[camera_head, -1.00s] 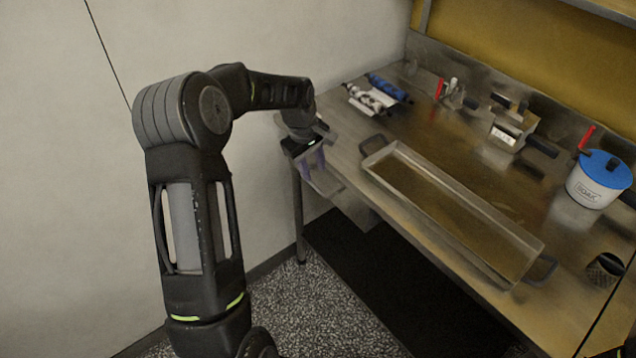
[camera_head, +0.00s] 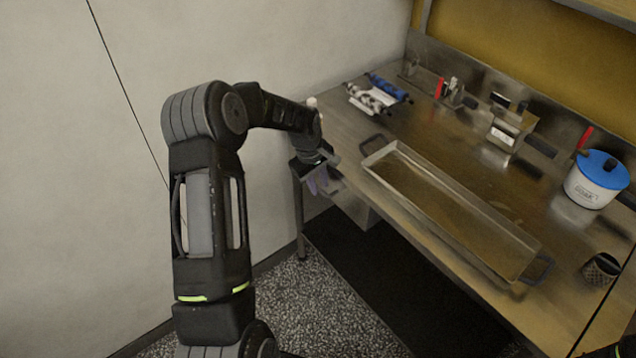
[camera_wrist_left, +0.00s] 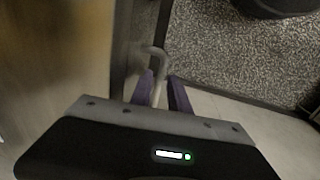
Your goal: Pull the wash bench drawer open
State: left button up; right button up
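The wash bench (camera_head: 470,170) is a steel-topped table on the right of the head view. A grey box-like front (camera_head: 356,207) shows under its near left edge; I cannot tell whether this is the drawer. My left gripper (camera_head: 320,183) is low beside the bench's left front corner. In the left wrist view, its two purple fingers (camera_wrist_left: 160,92) stand apart with a gap. A pale curved bar handle (camera_wrist_left: 158,62) reaches between them; contact is not clear. The drawer's face is mostly hidden by the gripper and bench edge. My right gripper is not in view.
On the bench are a long shallow tray (camera_head: 382,156), a blue-lidded white pot (camera_head: 585,190), a small metal box (camera_head: 506,135), rolled items (camera_head: 372,98) and a dark mesh cup (camera_head: 601,268). A dark mat (camera_head: 400,290) lies on the speckled floor (camera_head: 300,300). The wall is left.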

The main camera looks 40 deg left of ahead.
pick_arm(q)
grip_shut()
dwell(1.1)
